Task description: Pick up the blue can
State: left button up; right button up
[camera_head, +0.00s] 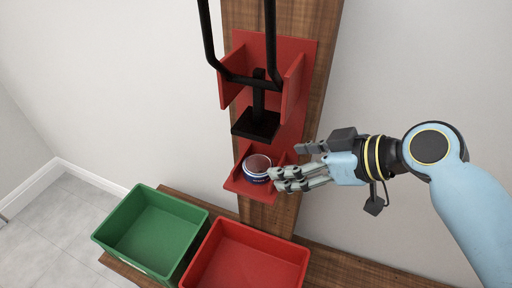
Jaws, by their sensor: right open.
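The blue can (257,166) stands upright on the lower red shelf of a wall-mounted can crusher; its round top and a strip of blue and white side show. My right gripper (285,165) comes in from the right with its fingers spread and open. Its fingertips are right beside the can's right side and overlap the shelf's right edge in the picture. I cannot tell whether they touch the can. Part of the can's lower right side is hidden by the fingers. My left gripper is not in view.
The crusher's black press block (256,125) and handle (247,80) hang above the can, between red side plates (292,86). A green bin (150,232) and a red bin (247,262) stand below on a wooden surface (345,268). White wall lies behind.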

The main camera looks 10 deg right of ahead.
aim_at(261, 165)
jog(key=x, duration=0.3)
jog(key=shift+s+a+r, duration=0.1)
jog(key=p+x, duration=0.1)
jog(key=x, duration=0.4)
jog(key=shift+c, duration=0.3)
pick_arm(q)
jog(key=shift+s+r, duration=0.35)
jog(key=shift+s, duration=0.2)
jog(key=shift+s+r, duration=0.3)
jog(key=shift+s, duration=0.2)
pick_arm(e)
jog(key=c, duration=0.5)
